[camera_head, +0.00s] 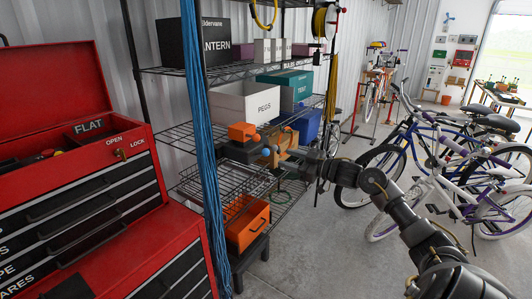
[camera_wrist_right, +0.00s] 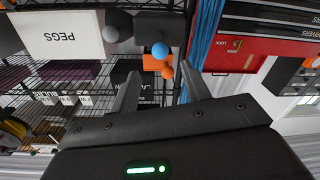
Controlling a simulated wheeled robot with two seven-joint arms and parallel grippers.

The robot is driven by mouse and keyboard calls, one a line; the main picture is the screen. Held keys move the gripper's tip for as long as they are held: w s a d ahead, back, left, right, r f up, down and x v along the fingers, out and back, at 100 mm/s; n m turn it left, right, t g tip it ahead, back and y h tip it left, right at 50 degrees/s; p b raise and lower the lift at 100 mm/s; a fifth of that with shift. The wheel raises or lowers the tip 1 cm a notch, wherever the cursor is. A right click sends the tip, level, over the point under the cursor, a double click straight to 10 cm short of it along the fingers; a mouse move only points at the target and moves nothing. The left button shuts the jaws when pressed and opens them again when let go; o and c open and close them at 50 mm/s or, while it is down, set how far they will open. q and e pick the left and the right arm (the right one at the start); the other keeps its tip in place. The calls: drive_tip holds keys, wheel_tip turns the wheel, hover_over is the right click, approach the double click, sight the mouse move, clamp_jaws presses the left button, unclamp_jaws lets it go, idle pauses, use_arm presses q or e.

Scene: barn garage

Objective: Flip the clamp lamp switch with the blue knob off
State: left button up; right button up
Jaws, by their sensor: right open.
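An orange clamp lamp part (camera_head: 242,132) sits at the shelf rack's near corner in the head view. My right gripper (camera_head: 270,152) reaches in from the right at the middle shelf; my arm and gripper partly hide what lies there. In the right wrist view its fingers (camera_wrist_right: 160,72) are open and empty, with the blue knob beyond and between the tips, apart from them. My left gripper is not in view.
A wire shelf rack (camera_head: 185,71) holds a white PEGS box (camera_head: 243,104) and other bins. Blue cables (camera_head: 196,130) hang at its near post. A red tool chest (camera_head: 150,224) stands at left. Bicycles (camera_head: 450,160) stand at right, with open floor (camera_head: 318,240) in front.

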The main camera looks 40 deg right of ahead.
sight(266, 151)
drive_tip(key=p+x, duration=0.2)
drive_tip(key=x, duration=0.6)
drive_tip(key=shift+w+r+p, duration=0.1)
drive_tip(key=shift+w+p, duration=0.1)
drive_tip(key=shift+p, duration=0.1)
drive_tip(key=shift+w+a, duration=0.3)
drive_tip(key=shift+w, duration=0.3)
drive_tip(key=shift+c, duration=0.5)
